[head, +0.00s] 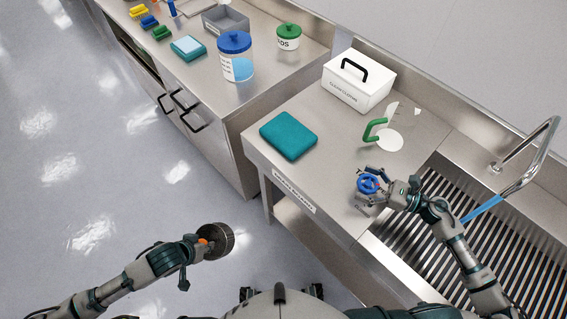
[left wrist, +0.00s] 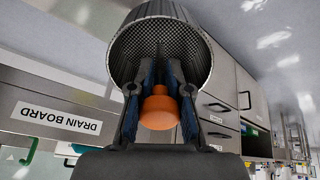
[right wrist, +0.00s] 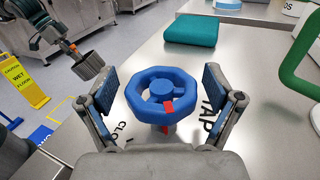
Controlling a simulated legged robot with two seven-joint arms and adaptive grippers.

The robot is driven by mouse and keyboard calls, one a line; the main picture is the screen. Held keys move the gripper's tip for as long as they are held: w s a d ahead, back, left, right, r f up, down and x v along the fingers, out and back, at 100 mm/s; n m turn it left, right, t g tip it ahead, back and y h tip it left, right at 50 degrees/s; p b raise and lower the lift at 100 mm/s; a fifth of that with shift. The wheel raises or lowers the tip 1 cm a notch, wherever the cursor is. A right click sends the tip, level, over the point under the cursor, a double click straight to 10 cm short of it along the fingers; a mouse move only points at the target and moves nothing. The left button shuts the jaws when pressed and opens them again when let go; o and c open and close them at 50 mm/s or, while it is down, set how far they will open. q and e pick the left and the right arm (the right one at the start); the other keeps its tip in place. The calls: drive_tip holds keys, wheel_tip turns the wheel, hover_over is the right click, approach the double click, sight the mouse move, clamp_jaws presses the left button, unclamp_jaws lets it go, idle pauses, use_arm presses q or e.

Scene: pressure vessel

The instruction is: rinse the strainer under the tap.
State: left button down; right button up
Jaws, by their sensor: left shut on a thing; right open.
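The strainer (head: 219,240) is a dark metal mesh basket, held over the floor left of the counter. My left gripper (head: 203,243) is shut on its orange grip (left wrist: 158,108); the mesh bowl (left wrist: 160,50) shows beyond the fingers. The blue tap wheel (right wrist: 163,94) stands on the counter by the printed word TAP. My right gripper (right wrist: 168,105) is open, its fingers on both sides of the wheel with gaps. The chrome tap spout (head: 540,150) arches over the slatted sink at right. A straight blue streak (head: 482,209) runs down from its mouth, looking like water.
A teal folded cloth (head: 289,134), a white box with black handle (head: 358,80) and a green handle (head: 374,130) are on the drain board. The slatted sink grate (head: 420,240) lies right of it. Blue-lidded (head: 235,58) and green-lidded jars (head: 288,38) stand farther back.

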drive_tip(key=shift+a, duration=0.1)
drive_tip(key=c, duration=0.3)
use_arm(q)
drive_tip(key=shift+d, duration=0.15)
use_arm(e)
drive_tip(key=shift+d+f, duration=0.1)
drive_tip(key=shift+d, duration=0.15)
drive_tip(key=c, duration=0.9)
drive_tip(key=shift+o, duration=0.2)
use_arm(q)
drive_tip(key=shift+r, duration=0.1)
